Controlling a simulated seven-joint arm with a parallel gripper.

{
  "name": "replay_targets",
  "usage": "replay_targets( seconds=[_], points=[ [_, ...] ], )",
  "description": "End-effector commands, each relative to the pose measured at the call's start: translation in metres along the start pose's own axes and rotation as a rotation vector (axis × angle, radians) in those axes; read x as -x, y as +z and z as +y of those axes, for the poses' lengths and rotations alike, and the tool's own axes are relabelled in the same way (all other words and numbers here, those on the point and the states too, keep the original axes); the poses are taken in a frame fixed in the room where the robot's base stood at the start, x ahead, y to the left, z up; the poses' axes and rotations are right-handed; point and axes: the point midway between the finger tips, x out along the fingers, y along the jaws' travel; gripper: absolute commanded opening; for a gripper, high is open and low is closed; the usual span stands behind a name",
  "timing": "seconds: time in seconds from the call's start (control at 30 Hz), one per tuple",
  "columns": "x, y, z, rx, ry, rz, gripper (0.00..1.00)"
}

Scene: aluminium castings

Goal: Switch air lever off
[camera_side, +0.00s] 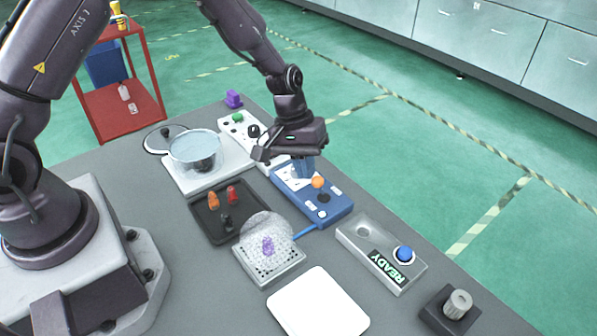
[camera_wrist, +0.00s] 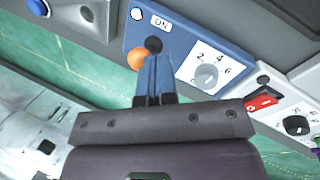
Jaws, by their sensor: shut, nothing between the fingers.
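The air lever appears to be the one with an orange ball knob (camera_side: 317,182) on a blue control box (camera_side: 340,207). The knob (camera_wrist: 138,58) also shows in the wrist view, close to a black round part of the box. A label reading ON and a small white round spot lie past it on the blue panel (camera_wrist: 178,38). My gripper (camera_side: 305,172) is shut and empty, its blue fingers low over the box. In the wrist view the fingertips (camera_wrist: 153,58) are right beside the knob, on its right; I cannot tell whether they touch.
A numbered dial (camera_wrist: 206,75) is on the same box, right of my fingers. A white panel with a red switch (camera_wrist: 262,101) adjoins. A READY box with a blue button (camera_side: 404,253), a dark tray (camera_side: 205,232) of small parts and a pot (camera_side: 194,150) stand nearby.

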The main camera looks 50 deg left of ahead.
Motion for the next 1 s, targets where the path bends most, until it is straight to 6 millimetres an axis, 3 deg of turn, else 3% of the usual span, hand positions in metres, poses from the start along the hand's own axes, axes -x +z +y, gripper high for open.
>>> replay_targets(
  seconds=[0.53,1.0],
  points=[
    [0.000,-0.032,0.019,0.129,-0.202,-0.348,0.00],
    [0.001,-0.040,0.024,0.127,-0.197,-0.344,0.00]
  ],
)
